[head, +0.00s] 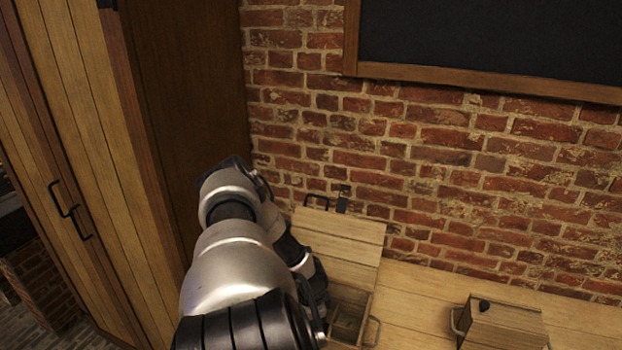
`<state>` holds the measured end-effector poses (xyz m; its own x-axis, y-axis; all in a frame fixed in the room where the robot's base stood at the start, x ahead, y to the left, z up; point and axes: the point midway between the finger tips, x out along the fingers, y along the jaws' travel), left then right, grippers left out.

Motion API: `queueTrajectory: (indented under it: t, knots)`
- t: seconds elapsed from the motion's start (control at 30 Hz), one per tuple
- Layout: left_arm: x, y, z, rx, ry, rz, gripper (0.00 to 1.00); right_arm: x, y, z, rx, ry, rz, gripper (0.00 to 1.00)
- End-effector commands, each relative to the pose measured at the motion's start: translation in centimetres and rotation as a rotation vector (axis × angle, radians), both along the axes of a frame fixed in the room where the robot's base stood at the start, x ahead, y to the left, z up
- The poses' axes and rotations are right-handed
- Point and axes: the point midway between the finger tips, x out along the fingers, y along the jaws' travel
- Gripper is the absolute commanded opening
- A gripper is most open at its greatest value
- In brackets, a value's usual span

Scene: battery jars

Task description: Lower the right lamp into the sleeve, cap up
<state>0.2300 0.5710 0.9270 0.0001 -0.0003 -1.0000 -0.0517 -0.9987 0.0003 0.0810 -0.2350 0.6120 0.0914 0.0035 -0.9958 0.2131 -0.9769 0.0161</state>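Neither the lamp nor the sleeve can be made out in the head view. One of my arms, silver and black, rises from the bottom edge left of centre and bends over beside an open wooden box (368,304). It hides the box's left part. The box's plank lid (340,240) stands raised toward the brick wall, and its inside is dark, with contents I cannot make out. No gripper fingers show, and my other arm is out of the picture.
Bare wooden tabletop (420,300) lies between the boxes. A brick wall (440,170) closes the back; a tall wooden cabinet (95,150) stands left.

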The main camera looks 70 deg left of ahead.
Motion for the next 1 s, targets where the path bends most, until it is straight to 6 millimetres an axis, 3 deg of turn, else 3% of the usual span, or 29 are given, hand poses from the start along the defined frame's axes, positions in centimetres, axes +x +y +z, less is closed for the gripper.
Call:
queueTrajectory:
  t: [1.0]
  knots:
    - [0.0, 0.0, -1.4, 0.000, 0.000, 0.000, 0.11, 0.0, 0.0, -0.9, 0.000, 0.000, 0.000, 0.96]
